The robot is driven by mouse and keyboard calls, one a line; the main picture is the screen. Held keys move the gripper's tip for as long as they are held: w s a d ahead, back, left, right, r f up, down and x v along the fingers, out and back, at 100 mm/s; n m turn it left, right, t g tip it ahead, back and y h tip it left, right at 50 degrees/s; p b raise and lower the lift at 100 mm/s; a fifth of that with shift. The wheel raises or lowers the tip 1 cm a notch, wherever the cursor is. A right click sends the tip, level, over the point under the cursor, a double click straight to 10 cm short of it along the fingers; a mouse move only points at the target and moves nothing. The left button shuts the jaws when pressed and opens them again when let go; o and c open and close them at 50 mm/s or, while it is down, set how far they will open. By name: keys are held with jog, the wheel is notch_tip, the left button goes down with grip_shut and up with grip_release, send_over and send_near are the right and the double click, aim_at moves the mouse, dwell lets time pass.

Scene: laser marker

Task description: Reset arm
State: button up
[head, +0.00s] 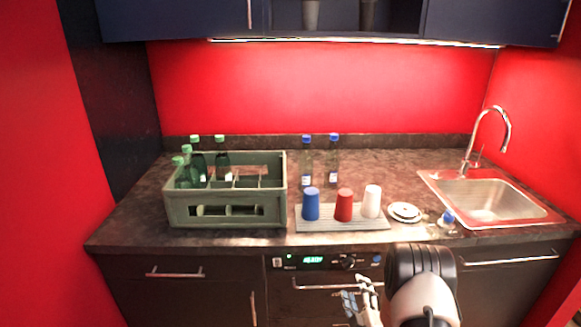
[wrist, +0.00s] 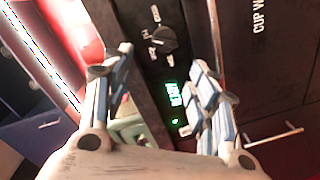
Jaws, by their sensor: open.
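My gripper (head: 360,299) is in front of the counter, low, before the dark appliance panel (head: 314,262) with a green display. In the wrist view my gripper (wrist: 163,85) shows two fingers spread apart, with nothing between them but the view of the panel's knob (wrist: 165,40) and lit display (wrist: 173,95) behind. The gripper is open and empty. My arm hides part of the cabinet front at lower right in the head view.
A green crate (head: 228,219) with several bottles stands on the counter at left. Blue (head: 311,204), red (head: 344,205) and white (head: 371,201) cups stand on a ribbed mat (head: 340,225). Two blue-capped bottles (head: 333,160) stand behind. Plates (head: 405,211), another bottle (head: 446,218) and a sink (head: 488,197) are right.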

jog(key=w+a+r+m+g, duration=0.1)
jog(key=w+r+m+g, duration=0.15)
jog(key=r, duration=0.95)
jog(key=s+a+r+m+g, duration=0.35)
jog(key=s+r, duration=0.35)
jog(key=r, duration=0.3)
jog(key=s+a+r+m+g, duration=0.1)
jog(key=s+r+g, duration=0.1)
jog(key=s, duration=0.8)
jog(key=s+a+r+m+g, duration=0.2)
jog(key=s, duration=0.9)
jog(key=s+a+r+m+g, duration=0.1)
jog(key=s+r+m+g, duration=0.1)
jog(key=s, duration=0.8)
jog(key=shift+s+a+g, duration=0.25)
jog(key=shift+a+g, duration=0.15)
jog(key=shift+c, duration=0.5)
